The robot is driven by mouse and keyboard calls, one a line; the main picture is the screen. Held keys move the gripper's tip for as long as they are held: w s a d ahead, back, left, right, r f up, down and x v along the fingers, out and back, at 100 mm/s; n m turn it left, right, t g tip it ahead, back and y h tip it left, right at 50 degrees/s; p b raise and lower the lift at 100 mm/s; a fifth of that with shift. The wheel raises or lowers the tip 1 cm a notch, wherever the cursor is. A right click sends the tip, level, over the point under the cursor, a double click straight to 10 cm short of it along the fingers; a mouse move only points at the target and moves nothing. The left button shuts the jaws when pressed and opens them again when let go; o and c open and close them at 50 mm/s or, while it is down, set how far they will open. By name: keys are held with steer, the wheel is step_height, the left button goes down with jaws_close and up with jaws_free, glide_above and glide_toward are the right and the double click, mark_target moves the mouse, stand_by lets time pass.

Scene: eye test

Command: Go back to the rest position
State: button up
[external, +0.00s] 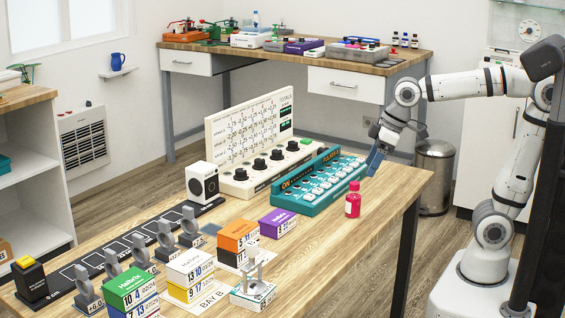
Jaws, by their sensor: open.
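My gripper (375,160) is at the end of my white arm, which reaches in from the right. It hangs above the right part of the wooden table (330,235), beside the right end of a teal switch panel (318,182). The jaws are small in this view; they look open, and I see nothing held between them. A pink-red bottle (353,200) stands upright on the table, below and left of my gripper and apart from it.
A white chart board with knobs (250,140) stands behind the teal panel. Several coloured boxes, including an orange one (238,236), and grey stands on a black strip (125,250) fill the left. A bin (434,175) stands behind. The table's right front is clear.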

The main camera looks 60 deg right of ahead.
steer(key=s+d+r+m+h+p, duration=0.1)
steer(key=s+d+r+p, duration=0.3)
steer(key=p, duration=0.6)
steer(key=s+d+r+m+g+h+p, duration=0.1)
steer(key=s+d+r+m+p, duration=0.3)
steer(key=p, duration=0.7)
steer(key=shift+s+d+r, duration=0.35)
steer(key=shift+d+r, duration=0.9)
steer(key=shift+d, duration=1)
